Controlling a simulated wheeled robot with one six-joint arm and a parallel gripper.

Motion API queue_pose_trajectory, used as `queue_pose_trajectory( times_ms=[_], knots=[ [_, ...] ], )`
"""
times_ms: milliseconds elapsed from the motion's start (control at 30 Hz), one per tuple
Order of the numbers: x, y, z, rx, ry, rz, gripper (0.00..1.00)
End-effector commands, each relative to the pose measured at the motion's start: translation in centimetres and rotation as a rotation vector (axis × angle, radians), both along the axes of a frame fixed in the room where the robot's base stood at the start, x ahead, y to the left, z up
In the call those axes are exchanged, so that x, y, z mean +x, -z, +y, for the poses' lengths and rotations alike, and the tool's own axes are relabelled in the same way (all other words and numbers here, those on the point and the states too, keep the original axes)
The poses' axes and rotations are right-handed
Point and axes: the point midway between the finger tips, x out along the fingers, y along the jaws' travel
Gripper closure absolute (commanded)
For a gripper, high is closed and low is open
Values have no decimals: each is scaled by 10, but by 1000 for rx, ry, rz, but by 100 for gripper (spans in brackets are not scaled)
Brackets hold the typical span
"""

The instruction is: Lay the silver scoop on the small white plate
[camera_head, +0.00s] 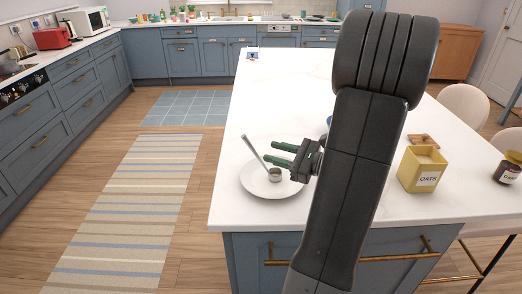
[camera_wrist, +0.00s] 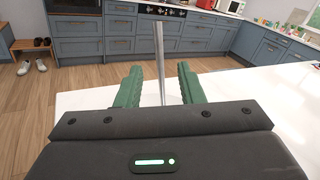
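The silver scoop (camera_head: 275,175) is at the small white plate (camera_head: 258,188), near the front left of the white counter. Its bowl appears to rest on the plate, and its long handle leans steeply up and to the left. My gripper (camera_head: 270,152) is just above the plate, with its green fingers on either side of the handle. In the wrist view, the handle (camera_wrist: 159,55) stands between the two fingers, with a visible gap on each side. The gripper is open.
A yellow oats tin (camera_head: 422,170) stands open on the counter to the right, with a wooden lid (camera_head: 423,140) behind it. A dark labelled jar (camera_head: 508,168) is at the right edge. A mostly hidden blue item is behind my arm. The counter's far part is largely clear.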

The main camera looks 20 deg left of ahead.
Motion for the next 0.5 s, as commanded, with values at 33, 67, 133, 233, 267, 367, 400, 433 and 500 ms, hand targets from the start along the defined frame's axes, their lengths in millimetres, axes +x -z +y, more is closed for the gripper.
queue_pose_trajectory(
  times_ms=[33, 67, 133, 233, 267, 367, 400, 433, 500],
  knots=[
    [-1, 1, -10, -1, 3, -1, 65],
    [-2, 0, -14, 0, 3, 0, 65],
    [-4, 0, -24, -1, 3, 0, 65],
    [-6, 0, -34, 0, 2, 0, 65],
    [-7, -1, -36, 0, 2, 0, 65],
    [-8, -1, -40, 0, -1, 1, 65],
    [-9, -1, -41, 0, -1, 1, 65],
    [-9, -1, -42, 0, -1, 1, 65],
    [-9, -1, -42, 0, -2, 1, 65]
  ],
)
